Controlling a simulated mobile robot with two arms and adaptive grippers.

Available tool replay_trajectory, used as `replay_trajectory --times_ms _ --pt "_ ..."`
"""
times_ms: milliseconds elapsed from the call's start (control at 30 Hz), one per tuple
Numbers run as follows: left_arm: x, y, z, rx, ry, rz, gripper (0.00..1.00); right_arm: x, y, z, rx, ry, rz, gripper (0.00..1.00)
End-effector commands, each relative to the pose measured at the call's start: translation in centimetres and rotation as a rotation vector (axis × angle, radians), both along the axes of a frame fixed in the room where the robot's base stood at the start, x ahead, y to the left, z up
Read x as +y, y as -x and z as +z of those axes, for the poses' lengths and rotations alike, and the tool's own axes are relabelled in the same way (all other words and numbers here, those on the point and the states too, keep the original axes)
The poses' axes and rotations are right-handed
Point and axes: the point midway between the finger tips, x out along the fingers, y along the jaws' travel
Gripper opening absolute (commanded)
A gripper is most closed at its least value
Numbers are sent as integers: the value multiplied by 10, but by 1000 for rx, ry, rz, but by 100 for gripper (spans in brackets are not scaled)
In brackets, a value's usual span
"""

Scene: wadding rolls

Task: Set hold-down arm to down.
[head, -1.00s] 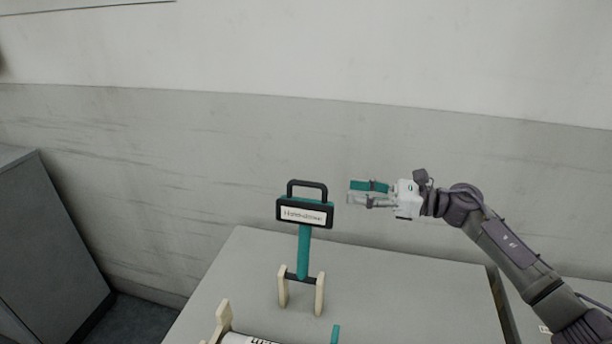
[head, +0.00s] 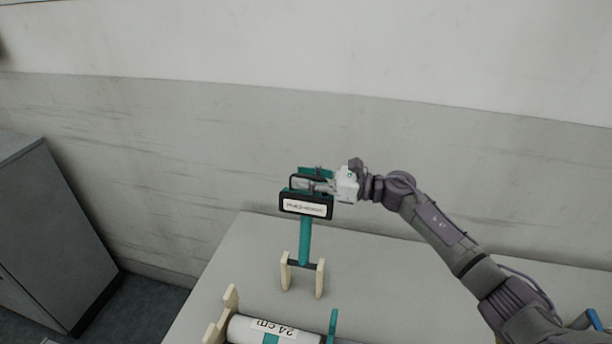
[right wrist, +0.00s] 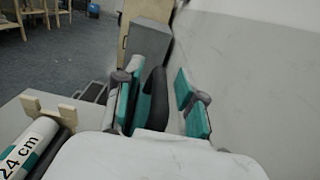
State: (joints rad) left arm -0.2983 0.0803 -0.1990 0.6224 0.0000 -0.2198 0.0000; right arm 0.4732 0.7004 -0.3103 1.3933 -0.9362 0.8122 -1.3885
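The hold-down arm (head: 305,240) stands upright on the table, a teal bar pivoted between two cream posts. Its top is a dark block with a white label (head: 305,208) and a black loop handle. My right gripper (head: 313,180) is at this handle, reaching in from the right. In the right wrist view its two teal-padded fingers (right wrist: 163,103) are spread apart. The black handle (right wrist: 154,92) stands between them, closer to the left finger, with a gap to the right finger. My left gripper is in neither current view.
A white roll marked 24 cm (head: 262,329) lies in cream supports in front of the arm's posts, with a teal upright piece (head: 333,322) beside it. A wall stands behind; a grey cabinet (head: 45,235) is at left.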

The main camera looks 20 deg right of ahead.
Motion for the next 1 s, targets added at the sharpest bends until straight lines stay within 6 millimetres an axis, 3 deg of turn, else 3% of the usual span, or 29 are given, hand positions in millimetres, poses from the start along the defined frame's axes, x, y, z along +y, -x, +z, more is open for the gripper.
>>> replay_trajectory --times_ms 33,267,733,1000 --pt "-1 1 0 1 1 0 0 0 0 0 0 0 0 38" --pt "-2 2 0 3 1 1 0 0 0 0 1 -1 0 0" --pt "-2 3 -3 6 2 0 0 2 3 -1 -9 8 2 0" --pt "-1 4 -23 6 2 -1 0 19 27 1 -103 79 4 0"
